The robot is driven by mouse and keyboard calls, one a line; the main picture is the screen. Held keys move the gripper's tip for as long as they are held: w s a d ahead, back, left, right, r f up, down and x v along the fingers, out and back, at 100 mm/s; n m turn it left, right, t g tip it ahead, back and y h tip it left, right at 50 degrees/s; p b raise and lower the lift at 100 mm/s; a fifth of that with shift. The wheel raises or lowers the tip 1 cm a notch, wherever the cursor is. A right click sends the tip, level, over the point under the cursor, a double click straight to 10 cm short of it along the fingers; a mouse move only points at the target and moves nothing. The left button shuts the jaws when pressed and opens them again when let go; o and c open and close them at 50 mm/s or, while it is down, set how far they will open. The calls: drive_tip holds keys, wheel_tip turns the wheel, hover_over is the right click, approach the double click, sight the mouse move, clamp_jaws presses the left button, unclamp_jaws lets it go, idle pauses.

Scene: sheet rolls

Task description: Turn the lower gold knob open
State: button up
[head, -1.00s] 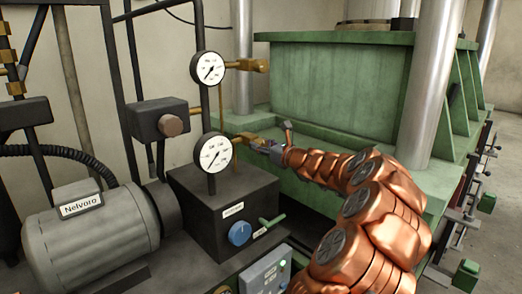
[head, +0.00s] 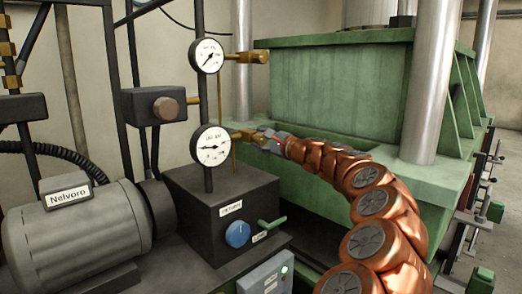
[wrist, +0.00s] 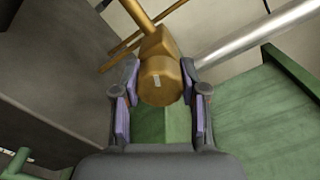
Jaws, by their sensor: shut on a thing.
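The lower gold knob (head: 256,138) sits at the end of a brass stem to the right of the lower gauge (head: 211,146). In the wrist view the knob (wrist: 160,80) shows its round end face with a small pale mark. My gripper (head: 268,139) is shut on the knob, with one finger on each side of it. In the wrist view my gripper (wrist: 158,66) has its purple-grey pads flanking the knob. The lower gauge's needle points left, near horizontal.
The upper gold knob (head: 260,57) and upper gauge (head: 208,56) stand just above. A green press (head: 338,95) is behind and right of my arm. A dark box with a blue dial (head: 237,234) and green lever (head: 273,222) lies below.

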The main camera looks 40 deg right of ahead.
drive_tip(key=n+b, duration=0.4)
drive_tip(key=shift+f, duration=0.2)
drive_tip(key=shift+n+b, duration=0.3)
drive_tip(key=shift+n, duration=0.1)
drive_tip(key=shift+r, duration=0.15)
drive_tip(key=o, duration=1.1)
drive_tip(key=shift+o, duration=0.2)
drive_tip(key=s, duration=1.2)
